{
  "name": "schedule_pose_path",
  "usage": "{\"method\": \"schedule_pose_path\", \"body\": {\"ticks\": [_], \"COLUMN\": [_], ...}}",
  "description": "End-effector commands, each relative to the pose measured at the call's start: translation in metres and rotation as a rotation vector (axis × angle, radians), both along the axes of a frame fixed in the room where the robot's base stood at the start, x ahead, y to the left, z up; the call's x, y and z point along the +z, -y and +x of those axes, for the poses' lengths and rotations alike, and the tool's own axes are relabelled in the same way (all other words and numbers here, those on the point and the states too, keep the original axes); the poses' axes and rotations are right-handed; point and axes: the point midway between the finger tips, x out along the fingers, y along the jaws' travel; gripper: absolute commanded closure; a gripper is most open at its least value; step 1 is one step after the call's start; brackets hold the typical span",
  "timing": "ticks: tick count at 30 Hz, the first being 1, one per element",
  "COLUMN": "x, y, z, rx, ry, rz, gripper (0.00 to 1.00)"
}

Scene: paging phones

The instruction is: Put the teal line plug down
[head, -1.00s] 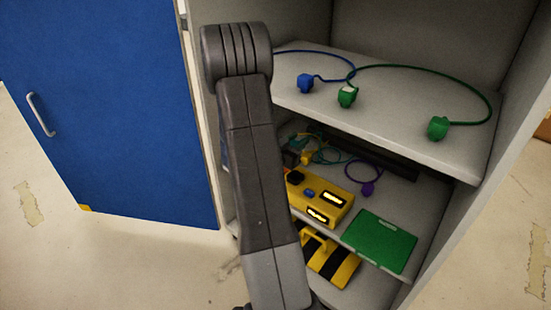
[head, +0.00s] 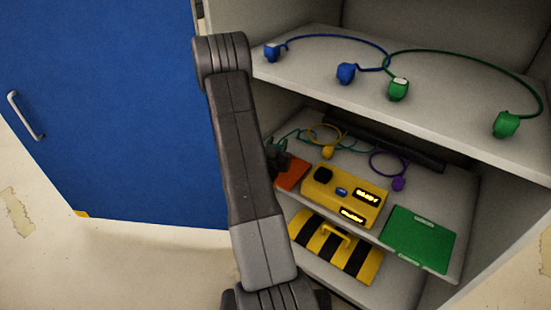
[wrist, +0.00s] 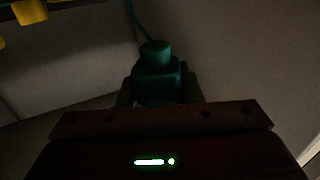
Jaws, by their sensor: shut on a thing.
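The teal line plug (wrist: 157,82) is in the wrist view, held between the fingers of my gripper (wrist: 158,95). It looks upright there, with its teal cord running up from its top. In the head view my gripper (head: 278,155) is a dark shape at the left end of the middle shelf (head: 425,188). The teal cord (head: 291,133) runs from there along the back of that shelf. The plug itself is mostly hidden in the head view. I cannot tell if it touches the shelf.
A yellow plug (head: 327,152), a purple plug (head: 398,183), an orange flat item (head: 292,174), a yellow box (head: 330,204) and a green board (head: 418,239) share the shelf. Blue plugs (head: 346,73) and green plugs (head: 398,90) sit above. The open blue door (head: 110,110) stands left.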

Motion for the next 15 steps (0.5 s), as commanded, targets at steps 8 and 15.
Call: {"method": "schedule_pose_path", "body": {"ticks": [8,15], "x": [-0.025,-0.048], "y": [0.000,0.000], "z": [0.000,0.000], "rx": [0.000,0.000], "ry": [0.000,0.002], "rz": [-0.001,0.000], "gripper": [0.94,0.94]}}
